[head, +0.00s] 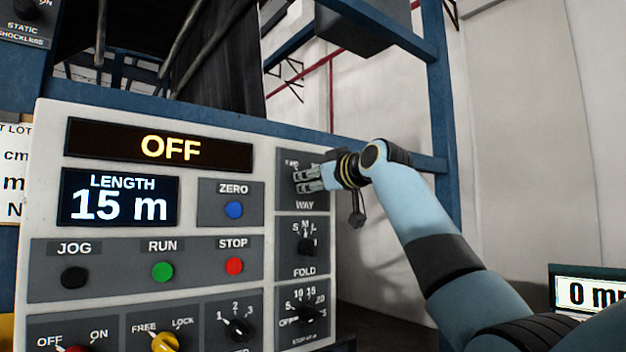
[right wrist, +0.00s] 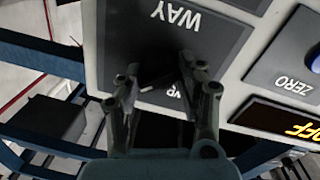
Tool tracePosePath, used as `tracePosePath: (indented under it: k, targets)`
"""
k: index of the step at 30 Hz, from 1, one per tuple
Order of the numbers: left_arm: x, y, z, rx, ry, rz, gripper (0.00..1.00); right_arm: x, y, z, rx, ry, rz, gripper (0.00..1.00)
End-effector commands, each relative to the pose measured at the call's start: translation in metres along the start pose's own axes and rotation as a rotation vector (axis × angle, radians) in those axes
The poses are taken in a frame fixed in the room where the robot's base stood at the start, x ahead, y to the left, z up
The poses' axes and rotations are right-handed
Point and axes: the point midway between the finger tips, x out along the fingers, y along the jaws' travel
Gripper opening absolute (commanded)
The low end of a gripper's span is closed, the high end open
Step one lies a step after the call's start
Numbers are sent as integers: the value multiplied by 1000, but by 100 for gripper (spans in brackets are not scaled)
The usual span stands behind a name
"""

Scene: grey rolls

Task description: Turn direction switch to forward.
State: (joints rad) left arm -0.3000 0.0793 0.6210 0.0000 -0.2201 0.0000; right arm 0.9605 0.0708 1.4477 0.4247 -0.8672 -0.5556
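The direction switch is the knob on the dark WAY plate (head: 307,204) at the upper right of the control panel. In the head view my right gripper (head: 298,181) is at this plate and hides the knob. In the right wrist view the WAY plate (right wrist: 205,45) appears upside down, and the dark knob (right wrist: 158,76) shows between the two fingers of the right gripper (right wrist: 159,62). The fingers are apart, one on each side of the knob. I cannot tell whether they touch it or which way it points. My left gripper is not in view.
Below WAY are the FOLD knob (head: 307,246) and another rotary knob (head: 309,313). The blue ZERO button (head: 235,210) and red STOP button (head: 235,266) lie to the left. The display (head: 160,147) reads OFF. A blue frame post (head: 441,120) stands behind my right arm.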

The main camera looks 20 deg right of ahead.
Motion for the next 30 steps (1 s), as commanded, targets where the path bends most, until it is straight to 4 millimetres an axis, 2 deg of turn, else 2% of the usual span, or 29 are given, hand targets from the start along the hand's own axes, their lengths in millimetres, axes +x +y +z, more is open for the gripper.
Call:
tracePosePath:
  k: [1,6,7,17,30]
  targets:
    - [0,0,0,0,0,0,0,0,0,0,0,0,-1,29]
    - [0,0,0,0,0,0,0,0,0,0,1,-1,-1,6]
    - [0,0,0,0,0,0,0,0,0,0,1,-1,-1,5]
    - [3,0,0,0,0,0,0,0,-1,1,-53,4,0,5]
    - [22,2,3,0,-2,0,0,0,-2,4,-390,31,9,5]
